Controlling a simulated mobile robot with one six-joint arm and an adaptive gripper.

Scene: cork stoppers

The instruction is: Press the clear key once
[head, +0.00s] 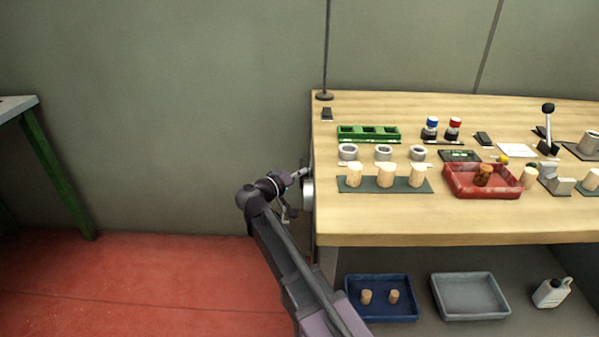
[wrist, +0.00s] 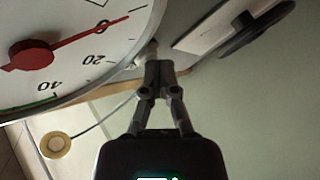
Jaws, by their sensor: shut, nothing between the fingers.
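No key marked clear can be made out in either view. A round dial gauge (wrist: 75,50) with a red needle and numbers fills the upper left of the wrist view. In the head view the gauge (head: 308,194) shows edge-on at the bench's left end. My gripper (wrist: 160,66) is shut and empty, its fingertips close together at the gauge's rim. A small pale grey stub (wrist: 147,52) sits beside the fingertips; I cannot tell whether they touch it. In the head view my gripper (head: 302,173) is small beside the bench's left edge.
The wooden bench (head: 400,225) carries a green tray (head: 368,133), a red tray (head: 457,190), corks and a dark panel (head: 459,156). The floor left of the bench is clear.

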